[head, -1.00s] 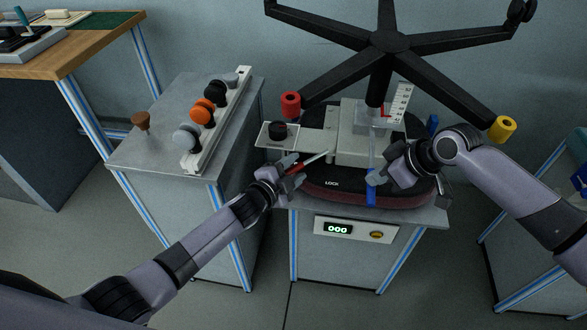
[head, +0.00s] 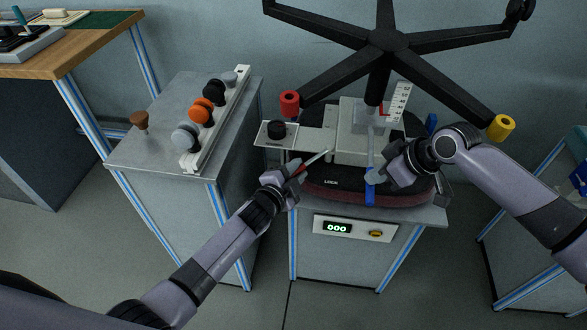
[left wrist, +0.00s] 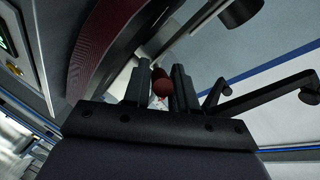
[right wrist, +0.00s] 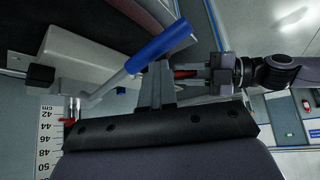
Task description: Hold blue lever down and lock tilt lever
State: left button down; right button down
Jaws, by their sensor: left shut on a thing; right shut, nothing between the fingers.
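The tilt lever, a thin metal rod (head: 316,158) with a red grip, sticks out left from the upturned chair mechanism (head: 360,140). My left gripper (head: 296,169) is shut on its red grip, seen end-on between the fingers in the left wrist view (left wrist: 161,86). The blue lever (head: 370,194) points toward the front over the seat edge, and its blue handle crosses above my fingers in the right wrist view (right wrist: 162,45). My right gripper (head: 374,177) is shut and empty, its fingertips beside the lever's shaft; whether they touch it I cannot tell. "LOCK" is printed on the seat edge.
The upturned chair's five-legged base (head: 390,40) rises above the mechanism. A display box (head: 355,229) reading 000 is on the stand's front. A side cabinet (head: 150,160) at left carries a rack of knobs (head: 216,120). A scale (head: 398,100) stands behind the mechanism.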

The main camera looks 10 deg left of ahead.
pick_arm(q)
jog(key=shift+d+r, duration=0.15)
jog(key=c, duration=1)
grip_release()
jog(key=shift+o, duration=0.2)
jog(key=shift+s, duration=0.2)
jog(key=shift+s+a, duration=0.35)
jog(key=shift+s, duration=0.2)
jog(key=v, duration=1)
jog(key=shift+s+r, duration=0.2)
jog(key=shift+s, duration=0.1)
